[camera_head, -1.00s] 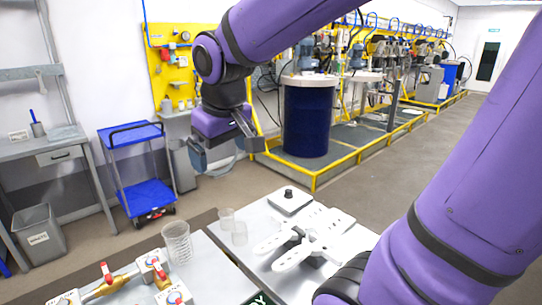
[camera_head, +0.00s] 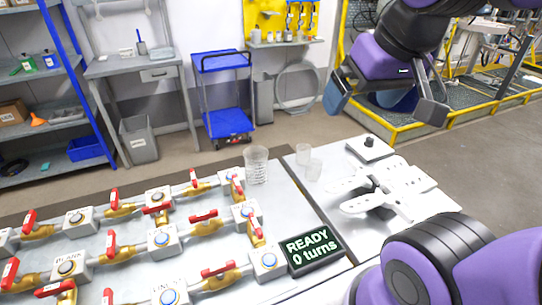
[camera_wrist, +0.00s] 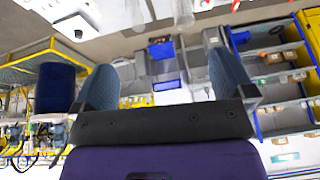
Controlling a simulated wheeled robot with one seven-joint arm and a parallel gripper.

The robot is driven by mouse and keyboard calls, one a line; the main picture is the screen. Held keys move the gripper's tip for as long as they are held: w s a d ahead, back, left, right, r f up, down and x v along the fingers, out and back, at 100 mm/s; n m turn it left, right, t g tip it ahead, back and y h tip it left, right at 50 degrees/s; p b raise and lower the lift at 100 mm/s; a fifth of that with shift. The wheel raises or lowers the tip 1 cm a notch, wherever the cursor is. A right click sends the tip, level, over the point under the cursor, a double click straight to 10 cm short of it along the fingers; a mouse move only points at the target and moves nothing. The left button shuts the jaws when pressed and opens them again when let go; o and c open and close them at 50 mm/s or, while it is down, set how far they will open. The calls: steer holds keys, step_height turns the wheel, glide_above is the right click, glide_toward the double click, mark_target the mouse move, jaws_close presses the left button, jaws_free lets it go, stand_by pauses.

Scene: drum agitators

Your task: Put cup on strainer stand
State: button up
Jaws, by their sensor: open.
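Two small clear cups, one (camera_head: 303,154) behind the other (camera_head: 314,169), stand on the grey table. A taller clear ribbed vessel (camera_head: 256,165) stands to their left. A white stand with slotted arms (camera_head: 395,190) lies to their right; I cannot tell for sure that it is the strainer stand. My gripper (camera_head: 388,100) is open and empty, raised above and beyond the stand in the head view. In the wrist view its two fingers (camera_wrist: 165,85) are wide apart with nothing between them; clear vessels show blurred at the top edge.
Brass valves with red handles (camera_head: 205,220) and a READY display (camera_head: 311,248) crowd the front left. A white plate with a black knob (camera_head: 369,148) lies behind the stand. A blue cart (camera_head: 228,122) stands on the floor beyond the table.

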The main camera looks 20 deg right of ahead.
steer(key=w+a+f+m+g+y, duration=0.3)
steer(key=w+a+f+m+y, duration=0.15)
steer(key=w+f, duration=0.35)
steer(key=m+t+y, duration=0.6)
steer(key=m, duration=1.4)
glide_toward(258, 158)
steer(key=s+a+r, duration=0.1)
steer(key=s+a, duration=0.1)
steer(key=a, duration=0.1)
steer(key=shift+r+x, duration=0.15)
steer(key=shift+x, duration=1.65)
steer(key=shift+r+x, duration=0.2)
steer(key=shift+x, duration=1.65)
steer(key=shift+w, duration=0.1)
steer(key=c, duration=0.9)
steer(key=shift+r, duration=0.1)
steer(key=shift+c, duration=0.2)
